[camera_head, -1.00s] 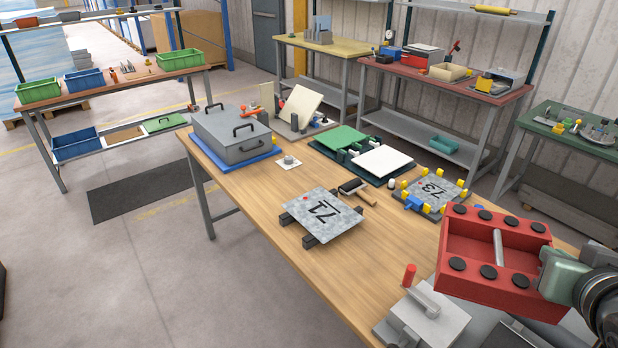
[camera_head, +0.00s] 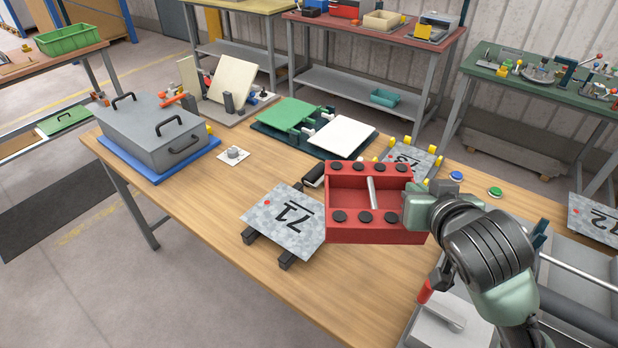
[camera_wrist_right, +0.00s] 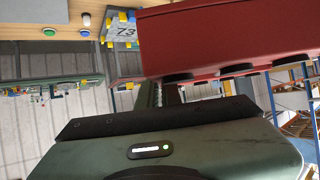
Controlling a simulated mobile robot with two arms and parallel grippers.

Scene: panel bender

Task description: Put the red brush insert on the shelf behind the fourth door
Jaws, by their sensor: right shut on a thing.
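The red brush insert (camera_head: 376,228) is an open red box with a grey bar across it and black round pads along two edges. My right gripper (camera_head: 412,208) is shut on its right end and holds it above the wooden table (camera_head: 200,232). In the right wrist view the insert (camera_wrist_right: 225,38) fills the upper right, beyond the gripper body. My left gripper is not in view. No numbered door or shelf behind one can be made out for certain.
Plate 71 (camera_head: 285,222) lies on dark supports left of the insert. A grey lidded box (camera_head: 150,130) stands on a blue base at the table's left end. A green-and-white panel fixture (camera_head: 340,136) lies behind. Grey machinery (camera_head: 575,270) is at the right.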

